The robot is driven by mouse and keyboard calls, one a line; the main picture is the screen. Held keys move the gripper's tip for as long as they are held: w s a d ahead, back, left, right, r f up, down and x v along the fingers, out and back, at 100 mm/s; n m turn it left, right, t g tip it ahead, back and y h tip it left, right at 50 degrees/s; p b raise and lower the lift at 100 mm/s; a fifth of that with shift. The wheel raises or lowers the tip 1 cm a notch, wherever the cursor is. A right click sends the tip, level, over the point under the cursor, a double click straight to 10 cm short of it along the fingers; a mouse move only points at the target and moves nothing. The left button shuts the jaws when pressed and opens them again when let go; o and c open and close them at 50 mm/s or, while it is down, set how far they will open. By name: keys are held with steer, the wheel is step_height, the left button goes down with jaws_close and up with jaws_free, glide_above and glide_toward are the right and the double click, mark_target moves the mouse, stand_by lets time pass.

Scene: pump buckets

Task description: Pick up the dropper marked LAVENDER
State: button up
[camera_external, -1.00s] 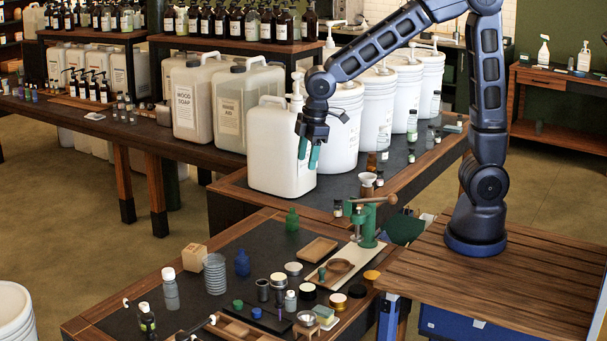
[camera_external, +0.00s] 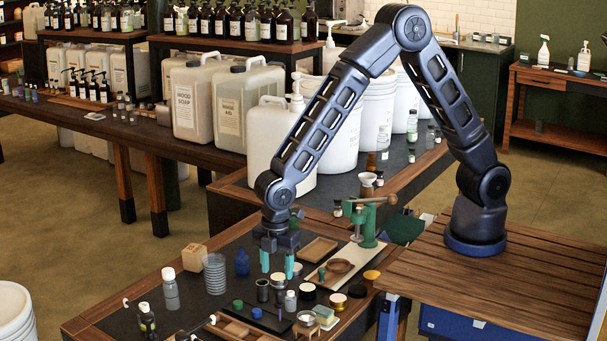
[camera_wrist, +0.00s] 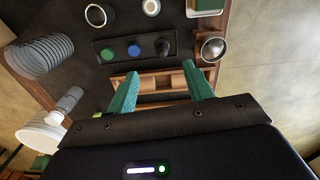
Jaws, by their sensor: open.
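I cannot read a LAVENDER label in either view, so I cannot tell which piece is that dropper. A dark tray (camera_wrist: 115,55) carries small green (camera_wrist: 108,52), blue (camera_wrist: 134,50) and dark (camera_wrist: 162,46) tops. In the external view, green (camera_external: 238,304) and blue (camera_external: 256,313) tops show on it. A wooden compartment rack (camera_wrist: 155,82) lies beyond my fingers in the wrist view; small contents are hard to make out. My gripper (camera_external: 277,270) is open and empty, pointing down above the front table. Its teal fingertips (camera_wrist: 160,70) are apart in the wrist view.
Around the tray stand a stack of clear discs or cups (camera_external: 214,274), a grey bottle (camera_external: 171,290), a dark bottle (camera_external: 147,319), a blue bottle (camera_external: 242,263) and several jars. A green press (camera_external: 366,226) stands at the table's right. A white jug (camera_external: 263,150) and buckets are behind.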

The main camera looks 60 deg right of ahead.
mark_target(279, 302)
step_height(279, 302, down, 11)
steer(key=shift+s+d+r, duration=0.1)
steer(key=shift+s+r, duration=0.05)
steer(key=c, duration=1.1)
